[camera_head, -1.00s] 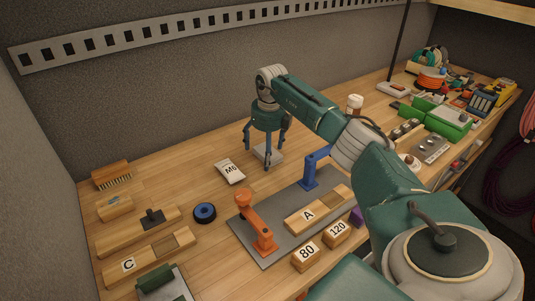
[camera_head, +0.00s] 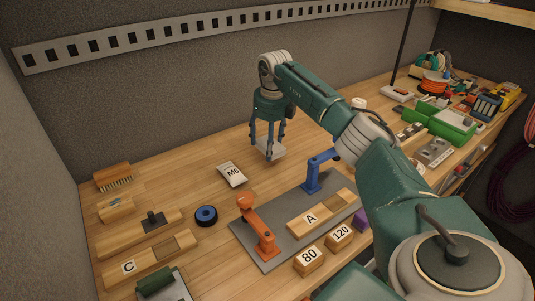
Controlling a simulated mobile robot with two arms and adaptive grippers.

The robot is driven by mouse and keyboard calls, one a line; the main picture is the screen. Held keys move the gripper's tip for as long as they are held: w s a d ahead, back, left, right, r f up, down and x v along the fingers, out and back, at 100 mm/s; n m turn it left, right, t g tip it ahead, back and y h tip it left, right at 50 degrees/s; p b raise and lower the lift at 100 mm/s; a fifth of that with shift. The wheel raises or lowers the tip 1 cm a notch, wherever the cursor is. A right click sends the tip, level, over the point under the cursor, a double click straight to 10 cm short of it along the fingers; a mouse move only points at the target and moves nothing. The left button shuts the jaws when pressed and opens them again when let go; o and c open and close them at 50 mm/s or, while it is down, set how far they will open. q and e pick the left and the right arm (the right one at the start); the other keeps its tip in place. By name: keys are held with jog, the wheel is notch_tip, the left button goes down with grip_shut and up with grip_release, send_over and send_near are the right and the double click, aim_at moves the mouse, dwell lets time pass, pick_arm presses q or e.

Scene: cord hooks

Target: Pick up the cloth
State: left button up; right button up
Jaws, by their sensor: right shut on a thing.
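The cloth (camera_head: 270,151) is a small, pale grey, folded-looking piece between the fingers of my right gripper (camera_head: 268,148). The right gripper points down and is shut on the cloth, which seems to hang just above the wooden bench, behind the blue clamp. The fingers hide part of the cloth. My left gripper is not in view.
A white M6 packet (camera_head: 232,174) lies left of the gripper. The blue clamp (camera_head: 318,173) and orange clamp (camera_head: 256,226) stand on a grey mat (camera_head: 276,220) with block A (camera_head: 312,218). Bare bench (camera_head: 185,165) lies to the left. My right arm hides some of the right side.

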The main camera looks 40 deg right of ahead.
notch_tip(320, 180, up, 16)
jog(key=shift+f+b, duration=0.1)
jog(key=shift+b, duration=0.4)
jog(key=shift+a, duration=0.1)
